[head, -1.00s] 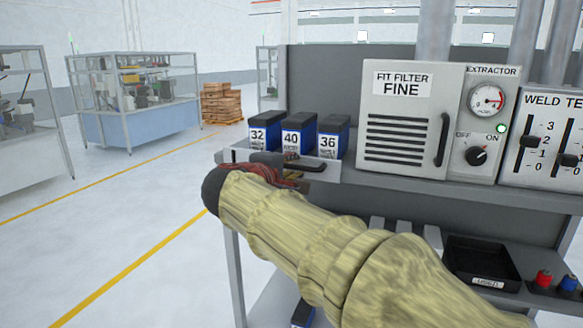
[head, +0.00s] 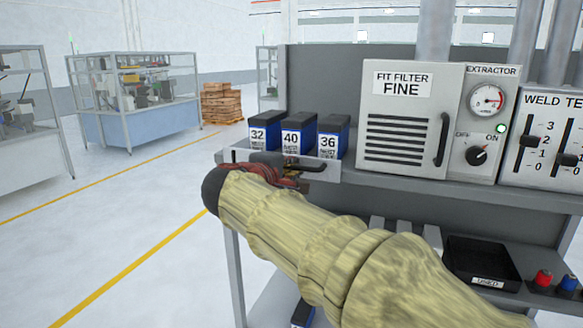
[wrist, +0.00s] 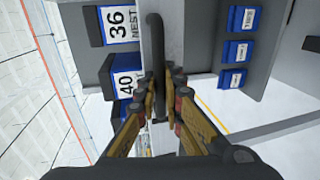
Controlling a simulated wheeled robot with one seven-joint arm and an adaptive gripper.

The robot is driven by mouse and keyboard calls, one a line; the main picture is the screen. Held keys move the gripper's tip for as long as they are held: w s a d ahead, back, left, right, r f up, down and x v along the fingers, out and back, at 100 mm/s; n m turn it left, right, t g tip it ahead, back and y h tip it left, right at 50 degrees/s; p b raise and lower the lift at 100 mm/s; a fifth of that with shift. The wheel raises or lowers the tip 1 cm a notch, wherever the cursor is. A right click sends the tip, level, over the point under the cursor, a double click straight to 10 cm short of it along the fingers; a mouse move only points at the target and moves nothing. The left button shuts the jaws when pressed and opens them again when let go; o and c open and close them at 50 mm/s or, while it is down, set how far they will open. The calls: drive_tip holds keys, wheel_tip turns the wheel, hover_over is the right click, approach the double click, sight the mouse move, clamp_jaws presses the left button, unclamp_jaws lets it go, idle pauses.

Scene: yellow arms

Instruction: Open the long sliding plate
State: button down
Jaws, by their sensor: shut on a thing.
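The long plate (head: 328,173) is a pale flat strip along the front of the bench shelf, below the blue boxes, at the left end. It carries a dark bar handle (head: 314,167). In the wrist view the handle (wrist: 155,40) runs up the picture in front of the pale plate (wrist: 147,62). My gripper (wrist: 159,82) is shut on the handle, with its fingers on both sides of it. In the head view my yellow arm hides part of the plate, and the grip is mostly hidden.
Blue boxes marked 32 (head: 265,131), 40 (head: 298,134) and 36 (head: 333,137) stand just behind the plate. The extractor cabinet (head: 405,118) stands to the right. A black tray (head: 482,262) sits on the lower shelf. Open floor (head: 110,220) lies to the left.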

wheel_tip(320, 180, down, 4)
drive_tip(key=b, duration=0.4)
drive_tip(key=shift+f, duration=0.25)
drive_tip(key=c, duration=2)
unclamp_jaws()
drive_tip(key=shift+c, duration=0.2)
drive_tip(key=shift+o, duration=0.4)
drive_tip(key=v, duration=1.2)
